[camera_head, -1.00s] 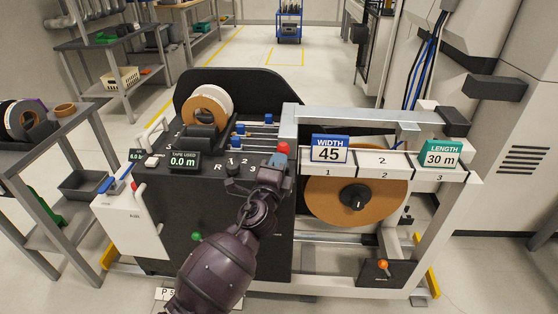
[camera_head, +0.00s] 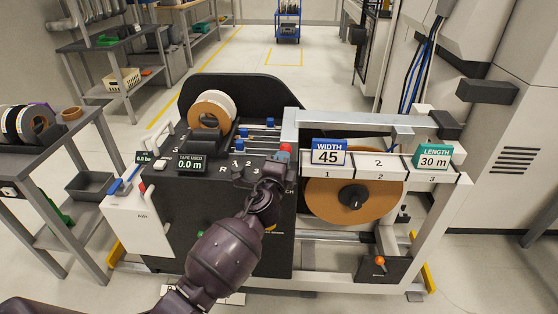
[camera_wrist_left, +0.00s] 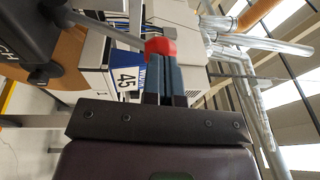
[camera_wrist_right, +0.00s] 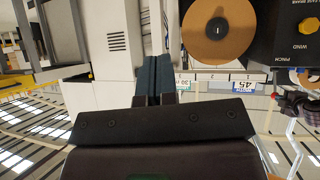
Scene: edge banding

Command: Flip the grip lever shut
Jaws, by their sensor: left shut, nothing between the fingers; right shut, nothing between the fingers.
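A lever with a red cap (camera_head: 285,149) stands on the top of the dark machine, left of the WIDTH sign. It may be the grip lever; no label on it is readable. My left gripper (camera_head: 281,160) is at this cap, its fingers shut and empty. In the left wrist view the red cap (camera_wrist_left: 160,47) shows just beyond the closed fingertips (camera_wrist_left: 165,70), with a grey rod running left from it. Whether the fingers touch it I cannot tell. My right gripper (camera_wrist_right: 152,68) is shut and empty, off to the machine's right side, apart from it.
A large brown reel (camera_head: 325,199) sits below. Blue-tipped sliders (camera_head: 270,122) and a tape roll (camera_head: 212,108) lie behind-left.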

